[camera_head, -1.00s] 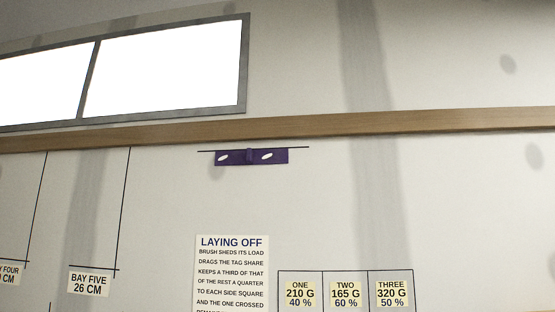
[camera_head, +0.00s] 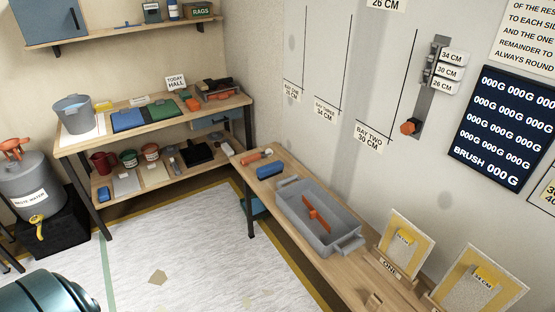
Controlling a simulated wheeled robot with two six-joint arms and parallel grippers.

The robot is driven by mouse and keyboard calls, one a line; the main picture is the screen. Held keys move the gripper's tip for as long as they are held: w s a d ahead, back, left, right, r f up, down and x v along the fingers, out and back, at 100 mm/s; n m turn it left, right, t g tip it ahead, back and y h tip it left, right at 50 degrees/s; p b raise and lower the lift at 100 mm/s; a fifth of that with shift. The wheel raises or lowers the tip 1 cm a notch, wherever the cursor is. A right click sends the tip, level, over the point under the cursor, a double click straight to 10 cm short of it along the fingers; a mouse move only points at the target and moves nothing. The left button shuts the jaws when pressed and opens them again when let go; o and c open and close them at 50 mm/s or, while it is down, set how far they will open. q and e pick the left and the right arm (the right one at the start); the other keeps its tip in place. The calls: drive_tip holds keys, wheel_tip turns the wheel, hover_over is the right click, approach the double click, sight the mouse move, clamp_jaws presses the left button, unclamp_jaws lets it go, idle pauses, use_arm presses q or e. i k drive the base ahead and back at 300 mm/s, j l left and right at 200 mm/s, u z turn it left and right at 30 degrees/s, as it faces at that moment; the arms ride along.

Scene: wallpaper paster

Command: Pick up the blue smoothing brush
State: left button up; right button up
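A small blue block-shaped thing (camera_head: 270,170) lies on the wooden bench, left of the grey tray. Another small blue thing (camera_head: 103,195) lies at the front left of the shelving unit's lower shelf. Both are too small to tell for sure which is the smoothing brush. Neither of my grippers is in view, and nothing shows as held.
The grey tray (camera_head: 293,209) on the bench has an orange-red tool (camera_head: 317,214) in it. Two framed panels stand at the bench's right end. A grey bucket (camera_head: 73,113) stands on the shelving unit. The sheeted floor (camera_head: 190,245) is mostly clear.

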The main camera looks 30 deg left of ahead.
sight(268, 171)
drive_tip(key=i+j+z, duration=0.1)
drive_tip(key=j, duration=0.3)
drive_tip(key=i+j, duration=0.2)
drive_tip(key=j, duration=0.15)
drive_tip(key=i+j+z, duration=0.15)
drive_tip(key=j, duration=0.25)
drive_tip(key=i+j+z, duration=0.1)
drive_tip(key=j, duration=0.3)
drive_tip(key=i+j+z, duration=0.1)
drive_tip(key=j, duration=0.3)
drive_tip(key=i+j, duration=0.1)
drive_tip(key=j, duration=0.35)
drive_tip(key=l+z, duration=0.05)
